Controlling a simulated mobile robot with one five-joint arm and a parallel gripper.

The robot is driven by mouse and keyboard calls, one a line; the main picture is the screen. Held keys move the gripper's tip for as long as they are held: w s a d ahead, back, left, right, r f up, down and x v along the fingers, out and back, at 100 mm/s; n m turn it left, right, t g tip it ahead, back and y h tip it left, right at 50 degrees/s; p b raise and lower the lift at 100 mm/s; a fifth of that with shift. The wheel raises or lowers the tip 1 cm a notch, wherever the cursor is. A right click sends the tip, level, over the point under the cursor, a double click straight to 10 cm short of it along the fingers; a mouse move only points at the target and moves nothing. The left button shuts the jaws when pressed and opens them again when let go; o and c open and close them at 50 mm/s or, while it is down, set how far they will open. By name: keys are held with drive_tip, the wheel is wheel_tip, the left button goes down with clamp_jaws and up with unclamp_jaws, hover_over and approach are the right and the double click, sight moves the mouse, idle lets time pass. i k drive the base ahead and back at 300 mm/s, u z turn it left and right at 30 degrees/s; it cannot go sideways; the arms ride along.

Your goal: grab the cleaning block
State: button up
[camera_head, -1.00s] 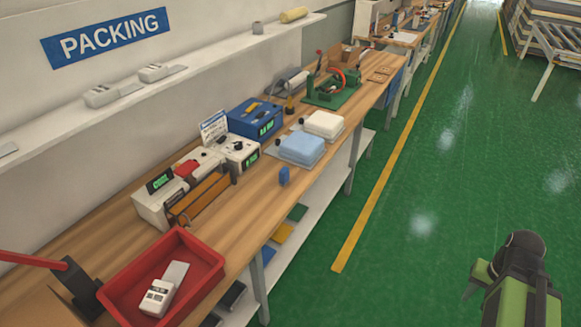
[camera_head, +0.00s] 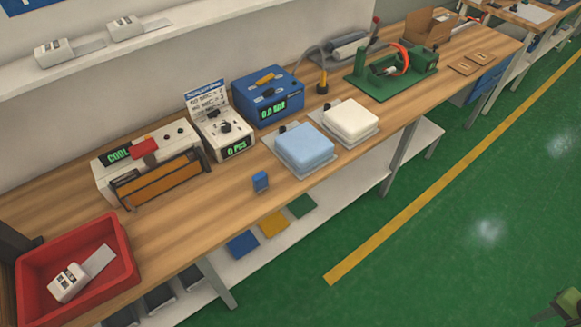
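A small upright blue block (camera_head: 261,182), which I take to be the cleaning block, stands near the front edge of the wooden workbench (camera_head: 180,232). It is left of and in front of the light-blue pad on a scale. Nothing touches it. My gripper's fingers do not show; only a small green and dark part of my arm is at the bottom right corner, far from the block.
A red tray (camera_head: 125,265) holding a white device is at lower left. A sealer (camera_head: 150,165), counter (camera_head: 222,130) and blue box (camera_head: 268,95) stand behind the block. Light-blue (camera_head: 305,148) and white (camera_head: 351,120) pads lie right. The green floor is clear.

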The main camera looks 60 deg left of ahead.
sight(260, 180)
drive_tip(key=u, duration=0.3)
drive_tip(key=i, duration=0.1)
drive_tip(key=u, duration=0.75)
drive_tip(key=k, duration=0.15)
drive_tip(key=u, duration=2.6)
drive_tip(key=i, duration=1)
drive_tip(key=u, duration=0.2)
